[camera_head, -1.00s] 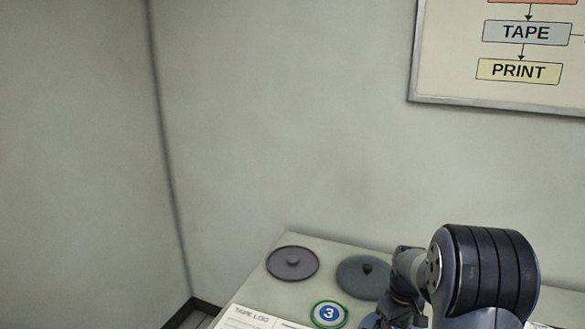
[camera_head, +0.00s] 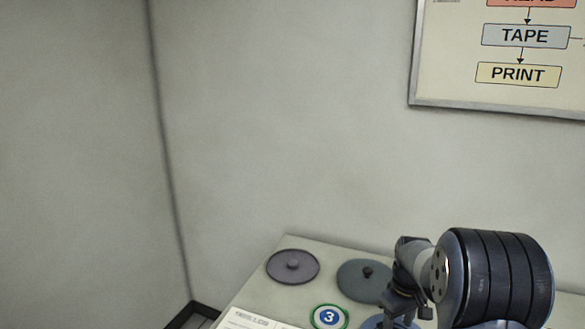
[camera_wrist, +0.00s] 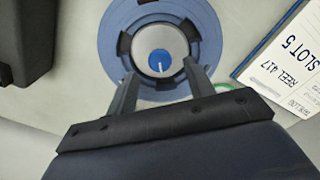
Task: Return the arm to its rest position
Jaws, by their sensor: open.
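My arm's dark ribbed wrist (camera_head: 497,277) shows at the lower right of the head view, above the table. In the wrist view my gripper (camera_wrist: 163,80) is open, its two grey fingers apart. Below it lies a blue reel (camera_wrist: 112,35) with a pale centre and a small blue knob (camera_wrist: 160,62), seen between the fingers. Whether the fingers touch the reel cannot be told. In the head view a blue reel edge (camera_head: 374,322) shows under the arm, partly hidden.
Two grey round lids with knobs (camera_head: 293,266) (camera_head: 362,281) lie on the table (camera_head: 300,242). A green-rimmed disc marked 3 (camera_head: 330,317) and a paper log (camera_head: 245,320) are in front.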

